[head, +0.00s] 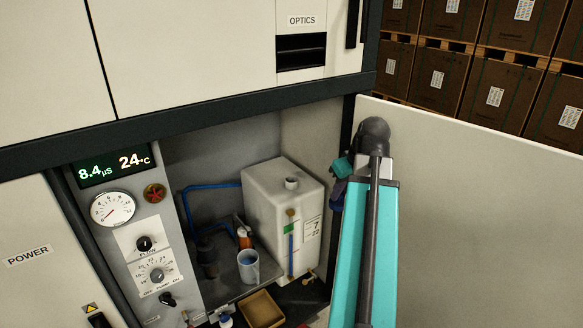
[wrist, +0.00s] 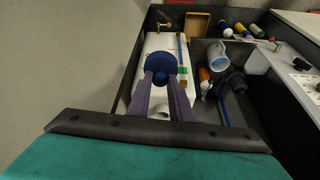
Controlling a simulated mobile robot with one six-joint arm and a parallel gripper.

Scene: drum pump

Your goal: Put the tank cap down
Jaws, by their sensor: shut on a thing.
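The blue round tank cap (wrist: 158,62) is between the fingertips of my gripper (wrist: 162,80), which is shut on it. In the wrist view the cap shows in front of the white tank (wrist: 151,45). In the head view the tank (head: 268,205) stands in the open lower cabinet, and its top neck (head: 291,183) is uncovered. My gripper (head: 337,192) is to the right of the tank in the head view, near the open door.
A tan open box (head: 262,309) lies in front. The open cabinet door (head: 480,220) is at the right. Blue hoses (head: 207,187) run behind the tank.

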